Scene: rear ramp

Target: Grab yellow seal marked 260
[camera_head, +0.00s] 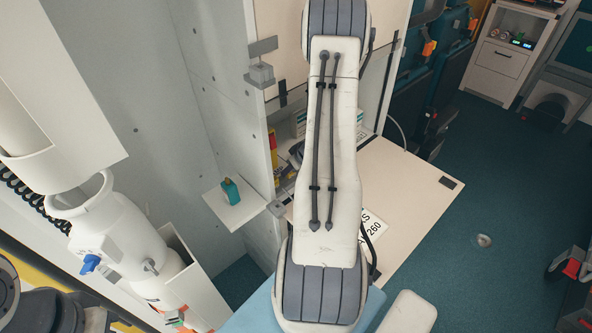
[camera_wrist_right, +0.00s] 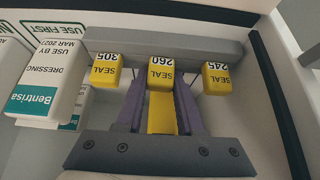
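In the right wrist view, the yellow seal marked 260 (camera_wrist_right: 160,72) is the middle of 3 yellow seals in a row before a grey rail. My right gripper (camera_wrist_right: 161,100) has one finger along each side of it, and the yellow body fills the space between them with no clear gap. It looks shut on this seal. The seal still stands in line with its neighbours. In the head view my right arm runs down the middle and hides this seal. My left gripper is in neither view.
Yellow seals marked 305 (camera_wrist_right: 106,70) and 245 (camera_wrist_right: 217,78) stand close on either side. White Bentrisa dressing boxes (camera_wrist_right: 52,85) stand at left. In the head view, a small shelf holds a green bottle (camera_head: 230,191). A pale worktop (camera_head: 405,185) lies right of my arm, with open floor (camera_head: 480,190) beyond.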

